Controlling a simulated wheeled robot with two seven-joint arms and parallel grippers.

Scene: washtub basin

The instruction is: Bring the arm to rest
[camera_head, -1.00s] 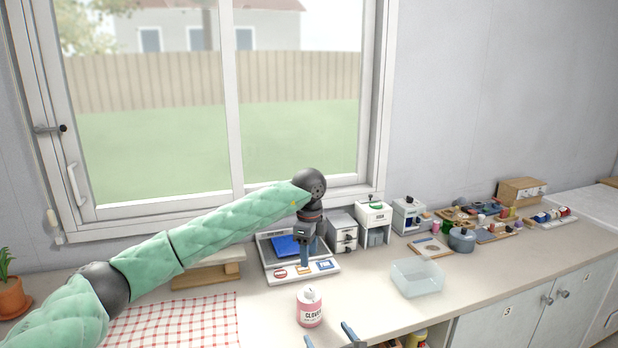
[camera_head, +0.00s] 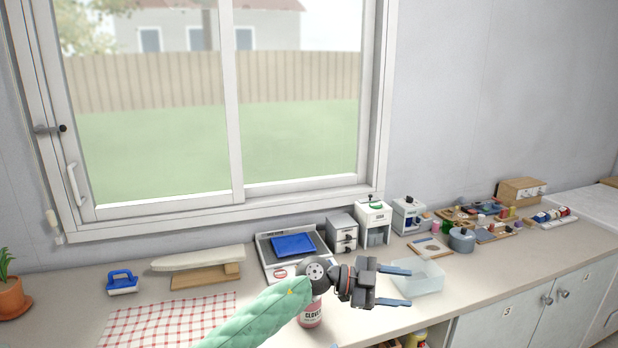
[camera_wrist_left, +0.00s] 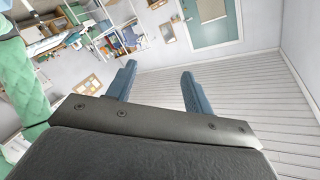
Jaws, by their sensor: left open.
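My left arm (camera_head: 262,318) comes up from the bottom of the head view in a green padded sleeve. Its gripper (camera_head: 410,287) points right, above the counter's front part and in front of the clear basin (camera_head: 428,277). The two blue fingers are spread apart with nothing between them. The left wrist view also shows the open, empty fingers (camera_wrist_left: 158,75), with the room's wall and floor beyond. My right gripper does not show clearly in either view.
A pink bottle (camera_head: 312,318) stands partly hidden behind my left wrist. A scale-like tray with a blue plate (camera_head: 293,245), small cabinets (camera_head: 342,232) and a pot (camera_head: 461,239) line the back. A checked cloth (camera_head: 150,322) and blue-handled brush (camera_head: 122,281) lie left.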

